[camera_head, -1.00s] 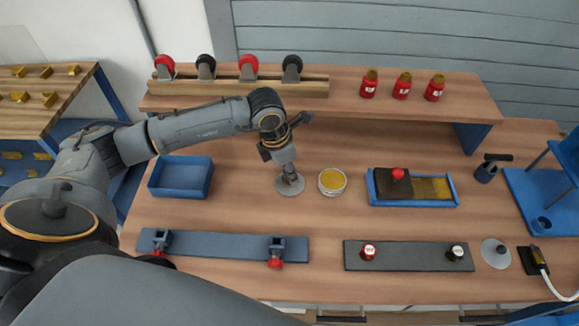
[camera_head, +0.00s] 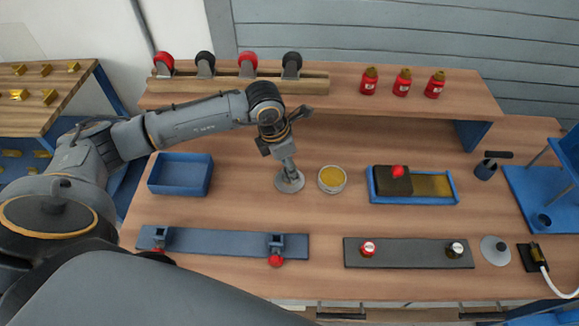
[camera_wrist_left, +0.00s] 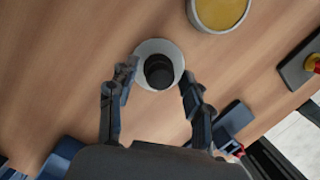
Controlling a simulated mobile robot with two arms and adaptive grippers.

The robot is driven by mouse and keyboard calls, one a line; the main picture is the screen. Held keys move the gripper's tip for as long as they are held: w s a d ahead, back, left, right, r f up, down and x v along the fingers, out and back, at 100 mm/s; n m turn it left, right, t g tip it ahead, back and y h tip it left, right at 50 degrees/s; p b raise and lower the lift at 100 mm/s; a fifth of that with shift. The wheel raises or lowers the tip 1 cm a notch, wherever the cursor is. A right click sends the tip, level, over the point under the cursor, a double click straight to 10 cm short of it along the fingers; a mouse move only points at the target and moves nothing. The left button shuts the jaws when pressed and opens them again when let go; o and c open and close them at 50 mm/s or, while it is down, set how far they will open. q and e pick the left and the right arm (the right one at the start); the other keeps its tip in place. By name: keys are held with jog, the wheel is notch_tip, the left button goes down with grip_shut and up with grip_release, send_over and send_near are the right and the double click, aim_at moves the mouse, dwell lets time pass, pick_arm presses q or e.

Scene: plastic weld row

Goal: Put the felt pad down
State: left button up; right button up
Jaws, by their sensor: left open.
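A pale grey round disc (camera_head: 283,187) with a dark upright grip lies flat on the bench, left of the round tin; by its looks it is the felt pad, though felt cannot be made out. In the left wrist view the disc (camera_wrist_left: 150,47) shows its black grip from above. My left gripper (camera_head: 289,171) is over the disc. In the left wrist view its fingers (camera_wrist_left: 159,76) are spread, one on each side of the grip, with gaps. My right gripper is out of view.
A round tin of yellow stuff (camera_head: 332,180) stands close right of the disc. A blue tray (camera_head: 457,200) with a red-knobbed block is further right, an empty blue bin (camera_head: 151,188) left. Fixture strips (camera_head: 210,242) lie in front. A raised shelf (camera_head: 420,104) runs behind.

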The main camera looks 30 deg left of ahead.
pick_arm(q)
jog(key=b+v, duration=0.1)
jog(key=v, duration=1)
jog(key=shift+b, duration=0.35)
